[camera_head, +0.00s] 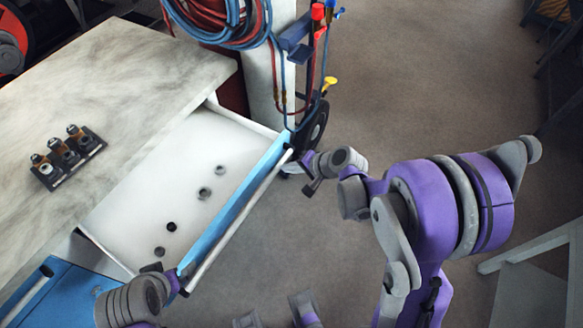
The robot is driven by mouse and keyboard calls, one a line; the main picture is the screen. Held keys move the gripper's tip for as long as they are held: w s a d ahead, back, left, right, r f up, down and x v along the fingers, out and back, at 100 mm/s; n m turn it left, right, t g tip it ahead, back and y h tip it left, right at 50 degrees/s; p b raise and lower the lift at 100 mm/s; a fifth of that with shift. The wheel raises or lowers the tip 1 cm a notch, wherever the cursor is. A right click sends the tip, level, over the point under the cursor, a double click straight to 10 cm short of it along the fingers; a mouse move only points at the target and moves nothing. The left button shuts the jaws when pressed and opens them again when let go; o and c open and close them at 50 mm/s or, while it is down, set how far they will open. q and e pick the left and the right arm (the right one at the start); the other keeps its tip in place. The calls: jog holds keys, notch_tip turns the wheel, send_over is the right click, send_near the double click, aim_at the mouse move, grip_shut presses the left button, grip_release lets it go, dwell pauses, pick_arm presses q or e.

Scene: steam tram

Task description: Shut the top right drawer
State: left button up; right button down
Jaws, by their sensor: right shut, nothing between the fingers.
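The top right drawer (150,190) stands open below the pale worktop. It has a white inside, a blue front (235,205) and a long grey bar handle (240,222). Several small round parts (204,193) lie in it. My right gripper (309,173) is shut and empty, close to the far right end of the drawer front and handle. I cannot tell whether it touches them. My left gripper (168,284) is at the near left end of the drawer front. Its fingers are mostly hidden, so its opening does not show.
The worktop (120,80) carries a dark rack with brass fittings (68,157) on the left. Coiled red and blue hoses (225,15) hang on a post behind the drawer, with a dark wheel (315,125) below. Another blue front (50,295) is at lower left. Open floor (420,90) lies to the right.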

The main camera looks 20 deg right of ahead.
jog(key=shift+w, duration=0.1)
jog(key=w+a, duration=0.7)
jog(key=w, duration=0.2)
jog(key=w+a+b, duration=0.1)
jog(key=w+a, duration=0.6)
jog(key=w, duration=0.2)
jog(key=w+a+b, duration=0.1)
jog(key=w+a, duration=0.6)
jog(key=w, duration=0.2)
jog(key=shift+w+a, duration=0.5)
jog(key=shift+w, duration=0.1)
jog(key=shift+r, duration=0.1)
jog(key=shift+a, duration=0.15)
